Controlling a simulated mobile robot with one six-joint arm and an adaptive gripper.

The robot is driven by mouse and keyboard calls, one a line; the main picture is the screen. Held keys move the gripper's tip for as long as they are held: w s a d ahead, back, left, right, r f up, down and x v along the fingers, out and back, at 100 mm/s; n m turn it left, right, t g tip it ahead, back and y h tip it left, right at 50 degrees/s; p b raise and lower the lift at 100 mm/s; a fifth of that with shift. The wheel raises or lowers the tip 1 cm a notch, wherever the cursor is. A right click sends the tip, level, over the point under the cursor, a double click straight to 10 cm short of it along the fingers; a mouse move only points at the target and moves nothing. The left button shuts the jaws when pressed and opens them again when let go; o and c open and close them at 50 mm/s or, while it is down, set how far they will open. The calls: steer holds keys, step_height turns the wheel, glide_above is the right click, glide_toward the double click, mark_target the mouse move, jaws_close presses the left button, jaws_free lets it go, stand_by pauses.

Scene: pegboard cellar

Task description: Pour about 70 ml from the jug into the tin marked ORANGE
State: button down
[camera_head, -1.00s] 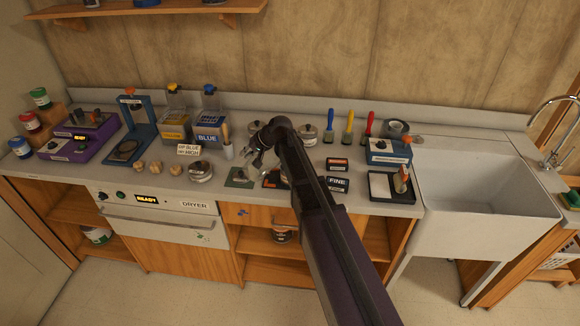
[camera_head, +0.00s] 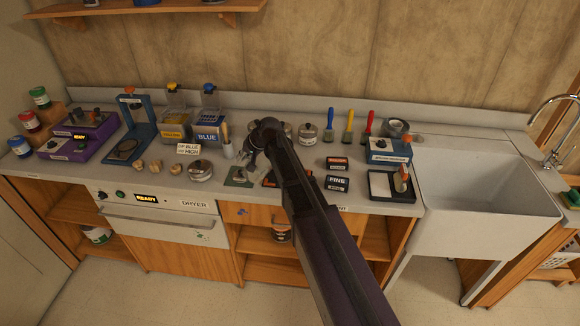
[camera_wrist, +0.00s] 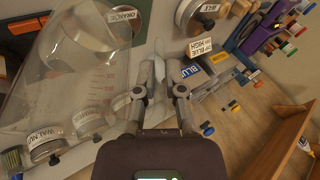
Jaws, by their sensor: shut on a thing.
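My gripper (camera_wrist: 158,92) is shut on the clear jug (camera_wrist: 75,75), which fills the left of the wrist view and carries red measuring marks. Its contents and exact tilt are hard to tell, and no stream shows. The tin marked ORANGE (camera_wrist: 126,17) is at the top of the wrist view, partly behind the jug's clear wall. In the head view my gripper (camera_head: 249,152) is above the counter, left of my arm.
Tins marked WALNUT (camera_wrist: 47,147) and MAT (camera_wrist: 205,12) stand nearby. Colored-handled brushes (camera_head: 349,126) and the sink (camera_head: 480,185) are to the right.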

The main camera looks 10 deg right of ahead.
steer(key=shift+a+f+h+b, duration=0.5)
steer(key=shift+a+f, duration=0.3)
steer(key=shift+f, duration=0.25)
steer(key=shift+s+a+f+n+h+b, duration=0.1)
steer(key=shift+a+f+n+h+b, duration=0.25)
steer(key=shift+a+f+h, duration=0.35)
steer(key=shift+s+a+f+n+h+b, duration=0.1)
steer(key=shift+a+f+n+h+b, duration=0.2)
steer(key=shift+a+h, duration=0.7)
steer(key=shift+a+f+n+h+b, duration=0.2)
steer(key=shift+a+f+n+h, duration=0.15)
steer(key=shift+a+f+h, duration=0.5)
steer(key=shift+d+r+h, duration=0.15)
steer(key=shift+r+h, duration=0.05)
steer(key=shift+h, duration=0.05)
